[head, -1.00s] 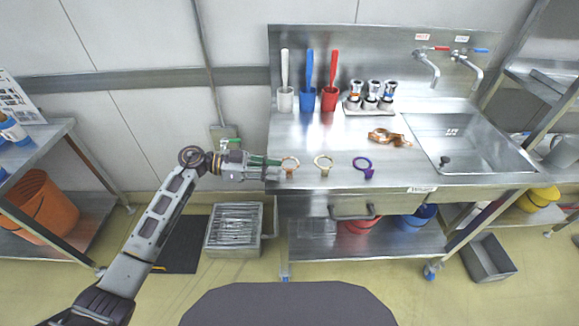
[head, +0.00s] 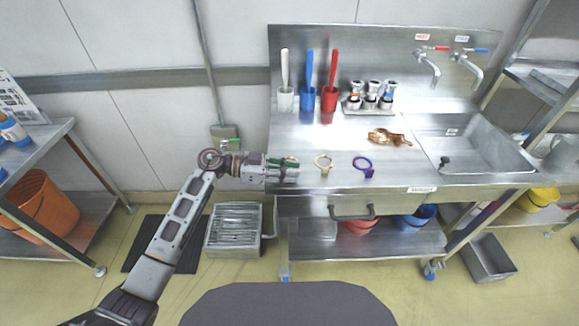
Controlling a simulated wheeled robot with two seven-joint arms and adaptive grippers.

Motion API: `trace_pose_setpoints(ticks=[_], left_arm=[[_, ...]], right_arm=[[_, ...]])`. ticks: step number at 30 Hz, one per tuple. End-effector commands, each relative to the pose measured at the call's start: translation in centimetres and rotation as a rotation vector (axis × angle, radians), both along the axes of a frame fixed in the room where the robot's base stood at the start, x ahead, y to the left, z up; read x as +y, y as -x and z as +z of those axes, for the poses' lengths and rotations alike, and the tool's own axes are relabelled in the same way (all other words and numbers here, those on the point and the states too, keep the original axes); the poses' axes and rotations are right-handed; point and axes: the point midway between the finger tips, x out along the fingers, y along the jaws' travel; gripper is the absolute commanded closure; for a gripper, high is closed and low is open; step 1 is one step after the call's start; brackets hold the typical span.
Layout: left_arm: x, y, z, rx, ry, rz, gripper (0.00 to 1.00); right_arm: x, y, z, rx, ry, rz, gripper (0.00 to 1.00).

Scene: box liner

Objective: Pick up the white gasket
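The white gasket (head: 324,160), a cream-coloured ring with a small tab at its front, lies flat on the steel counter (head: 310,140) near the front edge. My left gripper (head: 294,168) is just left of it, at the counter's front left, with a gap between its tips and the ring. The green fingers are small and partly covered by the hand, so I cannot tell how far apart they are. A purple gasket (head: 363,165) lies to the right of the white one. The orange gasket is mostly hidden by my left gripper. My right gripper is not in view.
White, blue and red cups with brushes (head: 308,98) stand at the back, beside a rack of small bottles (head: 370,102). A shiny copper-coloured part (head: 388,136) lies left of the sink (head: 470,150). The counter between the gaskets and the cups is clear.

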Motion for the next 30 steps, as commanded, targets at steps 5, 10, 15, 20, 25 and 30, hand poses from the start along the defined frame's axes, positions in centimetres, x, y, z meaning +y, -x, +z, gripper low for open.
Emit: trace_pose_setpoints(ticks=[5,10,15,20,25,30], left_arm=[[0.02,0.0,0.01,0.0,0.0,0.0,0.83],[0.03,0.0,0.02,0.0,0.0,0.0,0.86],[0.03,0.0,0.02,0.0,0.0,0.0,1.0],[0.03,0.0,0.02,-0.001,0.0,0.0,1.0],[0.04,0.0,0.07,-0.001,0.0,0.0,1.0],[0.06,-0.03,0.73,-0.002,0.0,0.0,1.0]], right_arm=[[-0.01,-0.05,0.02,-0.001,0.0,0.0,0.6],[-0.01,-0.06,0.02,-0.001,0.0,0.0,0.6],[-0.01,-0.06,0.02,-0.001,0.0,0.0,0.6],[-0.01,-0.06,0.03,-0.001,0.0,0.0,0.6],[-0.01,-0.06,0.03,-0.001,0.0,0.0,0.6],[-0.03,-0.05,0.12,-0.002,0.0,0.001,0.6]])
